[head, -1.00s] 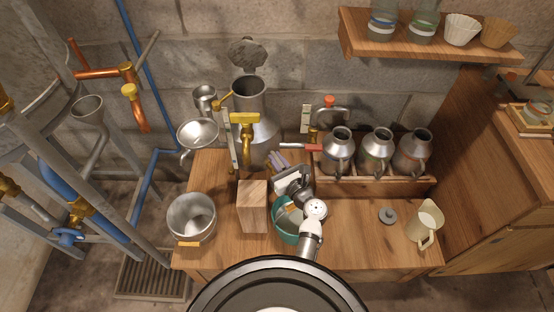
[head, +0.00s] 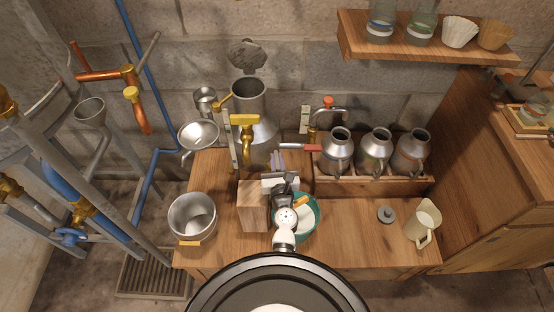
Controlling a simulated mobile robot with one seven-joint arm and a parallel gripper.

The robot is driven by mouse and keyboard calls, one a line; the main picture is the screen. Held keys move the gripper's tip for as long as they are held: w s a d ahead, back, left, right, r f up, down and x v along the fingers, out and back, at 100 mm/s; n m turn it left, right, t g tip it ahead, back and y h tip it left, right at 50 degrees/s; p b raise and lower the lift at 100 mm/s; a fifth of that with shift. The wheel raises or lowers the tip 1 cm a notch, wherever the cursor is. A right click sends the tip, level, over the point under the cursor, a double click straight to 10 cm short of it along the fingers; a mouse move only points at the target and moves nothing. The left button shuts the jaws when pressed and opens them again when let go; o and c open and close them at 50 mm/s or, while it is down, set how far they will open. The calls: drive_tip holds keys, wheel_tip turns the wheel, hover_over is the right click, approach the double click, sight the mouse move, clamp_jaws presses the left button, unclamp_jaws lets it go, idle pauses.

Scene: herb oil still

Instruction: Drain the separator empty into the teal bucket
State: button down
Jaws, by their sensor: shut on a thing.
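A tall metal vessel (head: 265,134), which looks like the separator, stands upright at the back of the bench. A brass tap (head: 244,122) shows in front of it. The teal bucket (head: 316,222) stands on the bench in front, its left side partly hidden by my wrist. An orange piece shows at its rim. My gripper (head: 278,158) reaches past the bucket towards the foot of the vessel, beside the wooden block (head: 253,207). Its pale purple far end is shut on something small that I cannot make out. Any flow from the tap cannot be seen.
A metal pot (head: 192,215) stands at the bench's left edge. Several metal jugs (head: 375,152) stand in a wooden rack at the back right. A grey lid (head: 386,214) and a cream jug (head: 424,226) stand at the right. The bench between bucket and lid is clear.

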drive_tip(key=shift+w+r+m+h, duration=0.1)
drive_tip(key=shift+m+h, duration=0.7)
drive_tip(key=shift+h, duration=0.45)
drive_tip(key=shift+w+r+m+h, duration=0.1)
drive_tip(key=shift+m+h, duration=0.7)
drive_tip(key=shift+h, duration=0.45)
drive_tip(key=shift+m+h, duration=0.3)
drive_tip(key=shift+h, duration=0.2)
drive_tip(key=m+g+h+b, duration=0.1)
drive_tip(key=m+h, duration=0.1)
drive_tip(key=h, duration=0.1)
drive_tip(key=shift+a, duration=0.1)
drive_tip(key=m+g+h+b, duration=0.2)
drive_tip(key=m+h, duration=0.1)
drive_tip(key=h, duration=0.1)
drive_tip(key=shift+m+g+h+b, duration=0.75)
drive_tip(key=shift+m+g+h, duration=0.15)
drive_tip(key=shift+g+h, duration=0.2)
drive_tip(key=shift+g, duration=0.3)
drive_tip(key=c, duration=1.5)
unclamp_jaws()
drive_tip(key=shift+s, duration=0.1)
drive_tip(key=shift+o, duration=0.2)
drive_tip(key=shift+f, duration=0.1)
